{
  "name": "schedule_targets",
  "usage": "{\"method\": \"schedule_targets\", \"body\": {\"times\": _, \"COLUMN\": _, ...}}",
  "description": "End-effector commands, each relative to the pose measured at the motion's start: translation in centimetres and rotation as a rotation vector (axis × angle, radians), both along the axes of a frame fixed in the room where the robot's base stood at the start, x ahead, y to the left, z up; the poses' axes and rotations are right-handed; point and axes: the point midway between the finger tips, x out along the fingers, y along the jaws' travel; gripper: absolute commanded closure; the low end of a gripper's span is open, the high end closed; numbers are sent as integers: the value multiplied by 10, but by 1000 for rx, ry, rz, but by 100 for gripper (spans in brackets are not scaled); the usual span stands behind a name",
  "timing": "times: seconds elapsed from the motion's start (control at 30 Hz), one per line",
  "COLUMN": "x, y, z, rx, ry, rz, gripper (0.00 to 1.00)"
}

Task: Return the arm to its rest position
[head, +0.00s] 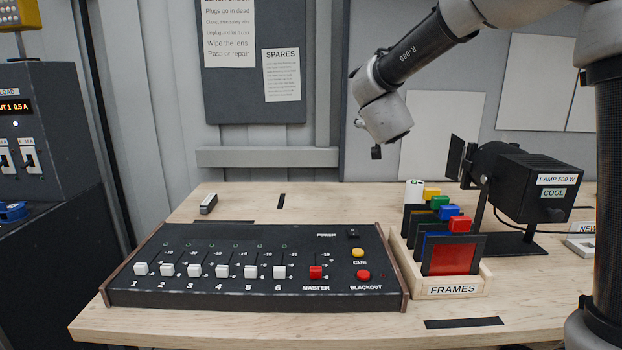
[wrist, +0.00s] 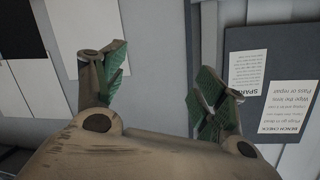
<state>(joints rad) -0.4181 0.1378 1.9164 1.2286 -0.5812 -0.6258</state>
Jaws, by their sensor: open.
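My arm (head: 415,50) comes in from the upper right of the head view, raised above the wooden bench. Its wrist end (head: 384,115) hangs over the back of the bench, in front of the wall and apart from everything on the bench. The gripper's fingers do not show clearly in the head view. In the wrist view my gripper (wrist: 160,85) is open, its two green-padded fingers wide apart with nothing between them. Behind the fingers are the grey wall and the notice board (wrist: 270,80), which appears upside down.
On the bench (head: 250,204) are a lighting console (head: 220,290), a FRAMES holder (head: 455,290) with coloured frames, and a black lamp (head: 535,188) marked COOL. A dark control cabinet (head: 50,150) stands at left. The air around my wrist is clear.

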Motion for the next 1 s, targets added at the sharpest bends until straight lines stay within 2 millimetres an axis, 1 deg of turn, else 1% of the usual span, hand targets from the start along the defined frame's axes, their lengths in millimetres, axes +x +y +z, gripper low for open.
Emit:
{"method": "schedule_targets", "body": {"times": 0.03, "x": -16, "y": -11, "z": 18, "rx": 8, "ry": -3, "rz": 83, "gripper": 29}}
{"method": "schedule_targets", "body": {"times": 0.07, "x": -28, "y": -14, "z": 24, "rx": 8, "ry": 8, "rz": 145, "gripper": 29}}
{"method": "schedule_targets", "body": {"times": 0.1, "x": -47, "y": -19, "z": 29, "rx": 4, "ry": 33, "rz": 225, "gripper": 29}}
{"method": "schedule_targets", "body": {"times": 0.17, "x": -81, "y": -28, "z": 30, "rx": -12, "ry": 91, "rz": 332, "gripper": 29}}
{"method": "schedule_targets", "body": {"times": 0.2, "x": -107, "y": -35, "z": 26, "rx": -28, "ry": 144, "rz": 393, "gripper": 29}}
{"method": "schedule_targets", "body": {"times": 0.27, "x": -150, "y": -49, "z": 14, "rx": -58, "ry": 242, "rz": 467, "gripper": 29}}
{"method": "schedule_targets", "body": {"times": 0.3, "x": -180, "y": -61, "z": 3, "rx": -81, "ry": 315, "rz": 500, "gripper": 29}}
{"method": "schedule_targets", "body": {"times": 0.37, "x": -224, "y": -80, "z": -16, "rx": -113, "ry": 429, "rz": 528, "gripper": 29}}
{"method": "schedule_targets", "body": {"times": 0.4, "x": -252, "y": -93, "z": -28, "rx": -135, "ry": 503, "rz": 534, "gripper": 29}}
{"method": "schedule_targets", "body": {"times": 0.47, "x": -291, "y": -113, "z": -45, "rx": -163, "ry": 610, "rz": 527, "gripper": 29}}
{"method": "schedule_targets", "body": {"times": 0.5, "x": -315, "y": -126, "z": -55, "rx": -179, "ry": 677, "rz": 515, "gripper": 29}}
{"method": "schedule_targets", "body": {"times": 0.6, "x": -365, "y": -154, "z": -74, "rx": -212, "ry": 819, "rz": 474, "gripper": 29}}
{"method": "schedule_targets", "body": {"times": 0.7, "x": -399, "y": -173, "z": -86, "rx": -232, "ry": 914, "rz": 431, "gripper": 29}}
{"method": "schedule_targets", "body": {"times": 0.8, "x": -417, "y": -183, "z": -92, "rx": -241, "ry": 965, "rz": 406, "gripper": 29}}
{"method": "schedule_targets", "body": {"times": 0.87, "x": -420, "y": -185, "z": -93, "rx": -243, "ry": 975, "rz": 400, "gripper": 29}}
{"method": "schedule_targets", "body": {"times": 1.0, "x": -420, "y": -185, "z": -93, "rx": -243, "ry": 975, "rz": 400, "gripper": 29}}
